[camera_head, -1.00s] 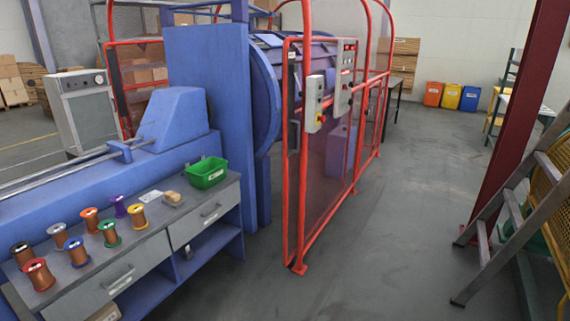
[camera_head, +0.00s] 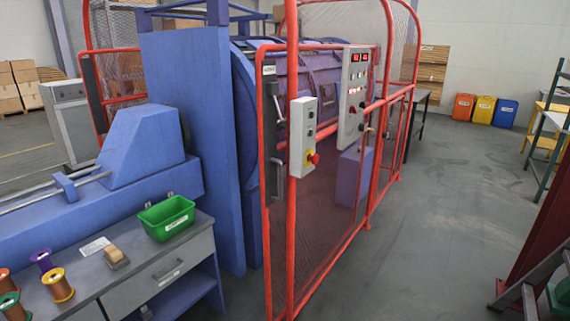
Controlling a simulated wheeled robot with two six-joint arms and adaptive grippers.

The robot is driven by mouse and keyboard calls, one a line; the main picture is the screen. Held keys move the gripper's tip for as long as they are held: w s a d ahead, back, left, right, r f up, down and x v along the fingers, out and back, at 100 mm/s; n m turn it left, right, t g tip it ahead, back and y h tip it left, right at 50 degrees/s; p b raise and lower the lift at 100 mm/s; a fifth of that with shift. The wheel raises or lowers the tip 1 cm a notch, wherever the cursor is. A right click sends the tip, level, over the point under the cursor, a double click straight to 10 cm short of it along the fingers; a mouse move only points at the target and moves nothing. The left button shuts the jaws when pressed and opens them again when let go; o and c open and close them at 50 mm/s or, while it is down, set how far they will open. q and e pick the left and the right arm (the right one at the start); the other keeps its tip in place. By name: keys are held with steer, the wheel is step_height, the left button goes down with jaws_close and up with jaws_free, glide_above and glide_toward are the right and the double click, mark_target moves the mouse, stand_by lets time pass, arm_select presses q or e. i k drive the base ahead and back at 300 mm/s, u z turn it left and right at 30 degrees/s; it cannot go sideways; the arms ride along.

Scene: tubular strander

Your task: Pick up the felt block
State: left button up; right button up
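A small tan block (camera_head: 115,256), which looks like the felt block, lies on the grey top of the workbench (camera_head: 131,235) at the lower left. It sits between a white label card (camera_head: 95,246) and the front edge, left of a green bin (camera_head: 166,218). Neither of my grippers is in the head view.
Several copper wire spools (camera_head: 57,285) stand on the bench left of the block. A blue machine (camera_head: 150,145) rises behind the bench. A red-framed mesh guard (camera_head: 330,225) with control boxes stands right of it. The grey floor (camera_head: 450,220) to the right is open, with a ladder (camera_head: 540,285) at far right.

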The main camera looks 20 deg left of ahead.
mark_target(114, 258)
steer(key=u, duration=0.35)
steer(key=i, duration=1.05)
steer(key=u, duration=1.6)
steer(key=i, duration=0.9)
steer(key=u, duration=0.9)
